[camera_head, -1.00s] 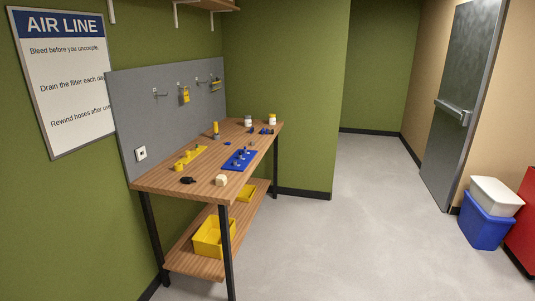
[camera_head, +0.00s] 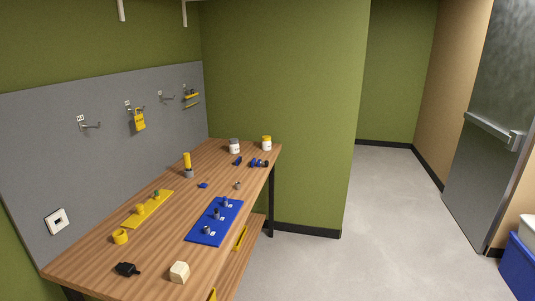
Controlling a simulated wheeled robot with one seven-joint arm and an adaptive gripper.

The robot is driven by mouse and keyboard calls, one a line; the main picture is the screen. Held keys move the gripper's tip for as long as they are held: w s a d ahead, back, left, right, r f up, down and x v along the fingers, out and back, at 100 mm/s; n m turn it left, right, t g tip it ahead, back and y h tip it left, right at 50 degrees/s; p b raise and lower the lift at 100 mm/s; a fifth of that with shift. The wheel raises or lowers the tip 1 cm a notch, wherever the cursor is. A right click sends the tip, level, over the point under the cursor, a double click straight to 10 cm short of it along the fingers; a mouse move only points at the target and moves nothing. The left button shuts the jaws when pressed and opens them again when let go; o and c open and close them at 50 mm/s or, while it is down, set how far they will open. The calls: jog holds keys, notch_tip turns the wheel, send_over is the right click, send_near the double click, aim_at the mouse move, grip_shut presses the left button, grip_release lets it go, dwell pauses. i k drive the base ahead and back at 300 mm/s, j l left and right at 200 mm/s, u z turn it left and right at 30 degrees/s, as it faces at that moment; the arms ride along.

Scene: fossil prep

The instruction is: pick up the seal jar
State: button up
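Two small jars stand upright at the far end of the wooden workbench (camera_head: 185,225). One is a white jar with a grey lid (camera_head: 234,146); the other is a white jar with a yellow lid (camera_head: 266,143), to its right. I cannot read their labels, so I cannot tell which is the seal jar. My gripper is not in view.
On the bench lie a blue board with fittings (camera_head: 199,236), a yellow strip (camera_head: 135,219), a yellow ring (camera_head: 120,237), a black part (camera_head: 127,269), a cream block (camera_head: 180,272) and blue parts (camera_head: 259,163). A grey pegboard (camera_head: 100,150) stands behind.

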aim_at(233, 149)
jog(key=i, duration=2.1)
jog(key=i+u, duration=0.15)
jog(key=i, duration=2.1)
